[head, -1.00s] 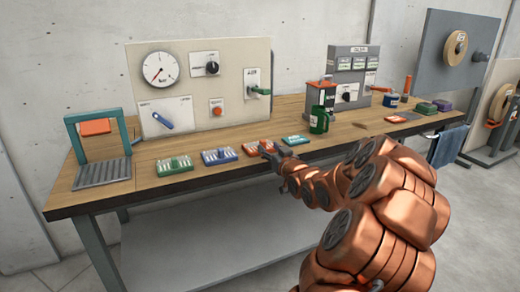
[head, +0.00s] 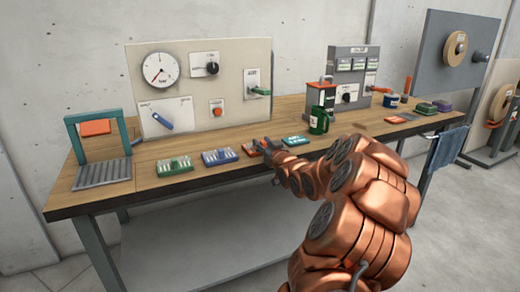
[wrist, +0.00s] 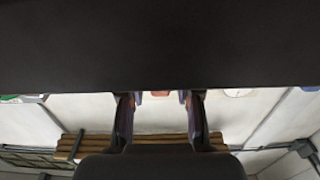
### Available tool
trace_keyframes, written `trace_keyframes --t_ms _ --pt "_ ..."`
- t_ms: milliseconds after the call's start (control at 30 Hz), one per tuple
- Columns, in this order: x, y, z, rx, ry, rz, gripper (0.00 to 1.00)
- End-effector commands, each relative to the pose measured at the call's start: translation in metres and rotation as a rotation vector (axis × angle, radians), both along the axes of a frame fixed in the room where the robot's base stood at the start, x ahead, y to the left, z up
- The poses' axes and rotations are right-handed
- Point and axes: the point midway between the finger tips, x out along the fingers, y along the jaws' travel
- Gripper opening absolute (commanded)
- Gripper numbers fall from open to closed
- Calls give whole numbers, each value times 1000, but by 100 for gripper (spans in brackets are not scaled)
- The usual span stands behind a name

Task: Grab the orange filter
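A flat orange piece (head: 249,151), which looks like the orange filter, lies on the workbench between a blue piece and a teal piece. My gripper (head: 262,145) is at its right side in the head view and covers part of it. I cannot tell whether they touch. In the wrist view the two fingers of my gripper (wrist: 160,98) stand apart with a gap between them. A small orange patch (wrist: 160,94) shows between the fingertips; a dark surface hides everything above it.
On the wooden workbench (head: 160,148), a green piece (head: 174,165) and a blue piece (head: 217,157) lie to the left. A teal piece (head: 295,140) lies just right of my gripper. A dark green canister (head: 320,108) stands behind. A gauge panel (head: 200,85) stands at the back.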

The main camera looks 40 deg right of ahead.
Motion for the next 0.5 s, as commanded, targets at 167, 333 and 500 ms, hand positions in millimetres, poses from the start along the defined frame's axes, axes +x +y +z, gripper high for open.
trace_keyframes --t_ms 167,333,500 --pt "0 0 0 0 0 0 11" --pt "0 0 0 0 0 0 0" --pt "0 0 0 0 0 0 0"
